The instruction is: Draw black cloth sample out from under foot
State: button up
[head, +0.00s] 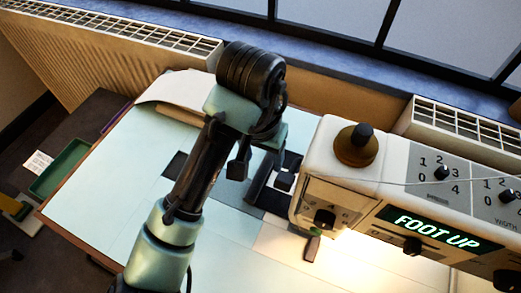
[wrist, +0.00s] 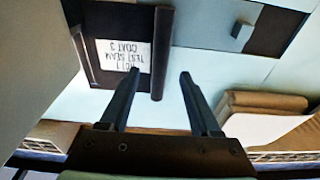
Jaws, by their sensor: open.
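The black cloth sample (wrist: 105,75) lies on the pale table beside the sewing machine in the wrist view. It has a white printed label (wrist: 112,53) and a thick dark ridge or rolled edge (wrist: 161,50) along its right side. In the head view the sample (head: 273,203) shows left of the machine (head: 345,165), partly hidden by my gripper. My gripper (head: 261,175) is open and empty above it, one finger over the label, the other beyond the ridge. The wrist view shows both fingers (wrist: 160,75). The machine's display (head: 436,229) reads "FOOT UP". The foot itself is hidden.
A dark patch (wrist: 285,25) with a small grey block (wrist: 242,35) lies on the table away from the machine. Rolled brown and white material (wrist: 262,112) lies near the radiator (head: 110,55). A green tray (head: 60,168) stands left. The table's left part is mostly clear.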

aim_at(264, 168)
jog(key=shift+w+d+f+b, duration=0.1)
jog(key=shift+f+b, duration=0.1)
jog(key=shift+f, duration=0.45)
jog(key=shift+w+a+f+b, duration=0.1)
jog(key=shift+f+b, duration=0.15)
jog(key=shift+f, duration=0.35)
jog(key=shift+w+d+f+b, duration=0.1)
jog(key=shift+f+b, duration=0.1)
jog(key=shift+f, duration=0.45)
grip_shut()
